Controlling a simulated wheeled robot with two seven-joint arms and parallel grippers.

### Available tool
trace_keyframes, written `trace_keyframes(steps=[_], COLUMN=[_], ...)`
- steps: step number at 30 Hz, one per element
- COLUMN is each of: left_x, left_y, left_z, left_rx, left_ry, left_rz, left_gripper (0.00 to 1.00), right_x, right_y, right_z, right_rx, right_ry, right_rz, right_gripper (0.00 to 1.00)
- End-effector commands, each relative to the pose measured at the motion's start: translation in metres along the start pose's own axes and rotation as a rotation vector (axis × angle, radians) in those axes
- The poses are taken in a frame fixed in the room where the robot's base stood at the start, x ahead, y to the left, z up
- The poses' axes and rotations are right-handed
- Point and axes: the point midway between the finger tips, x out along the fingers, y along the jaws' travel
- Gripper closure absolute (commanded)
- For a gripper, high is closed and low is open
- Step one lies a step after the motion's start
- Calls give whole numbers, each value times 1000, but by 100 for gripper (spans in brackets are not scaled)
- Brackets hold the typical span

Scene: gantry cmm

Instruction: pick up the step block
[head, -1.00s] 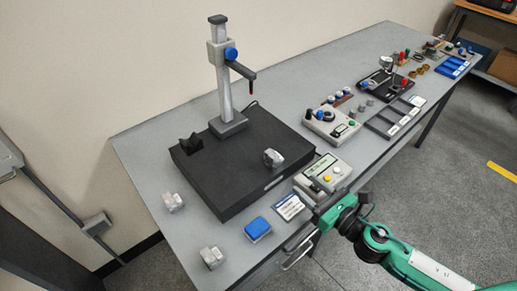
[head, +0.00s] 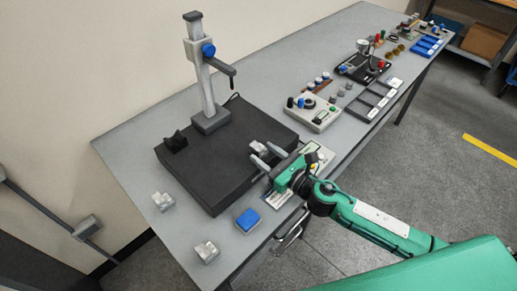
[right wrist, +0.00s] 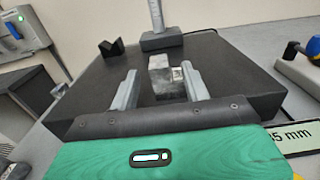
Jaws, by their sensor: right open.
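A small grey metal step block (head: 259,146) sits on the black plate (head: 215,190) near its right edge. My right gripper (head: 263,153) is open, with its two fingers pointing at this block over the plate's edge. In the right wrist view the step block (right wrist: 160,76) stands upright between and just beyond the open fingers (right wrist: 160,86), its lower step on the right. I cannot tell whether a finger touches it. Two similar grey blocks, one at the table's left (head: 163,201) and one at its front (head: 207,252), rest on the tabletop. My left gripper is out of view.
A measuring stand (head: 205,80) with a side probe rises from the plate's back, with a black V-block (head: 175,141) left of it. A blue-topped block (head: 247,219) lies in front of the plate. A control box (head: 313,112) and trays stand further right.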

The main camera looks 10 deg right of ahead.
Motion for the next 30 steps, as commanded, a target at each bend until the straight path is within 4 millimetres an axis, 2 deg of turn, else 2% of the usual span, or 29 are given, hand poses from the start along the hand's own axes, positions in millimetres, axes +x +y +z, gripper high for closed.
trace_keyframes(steps=[9, 13, 19, 26, 30], left_x=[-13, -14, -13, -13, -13], left_y=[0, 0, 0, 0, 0], left_z=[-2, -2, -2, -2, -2], left_rx=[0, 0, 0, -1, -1], left_ry=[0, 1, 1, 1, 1], left_rz=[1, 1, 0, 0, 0], left_gripper=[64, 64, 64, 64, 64], right_x=[45, 52, 52, 52, 52], right_y=[0, 0, 0, 0, 0], right_z=[2, 1, 0, 0, 1], right_rx=[0, 0, 0, 0, -1], right_ry=[-2, -1, -1, 0, -1], right_rz=[-1, 0, 0, 0, 0], right_gripper=[53, 53, 53, 98, 100])
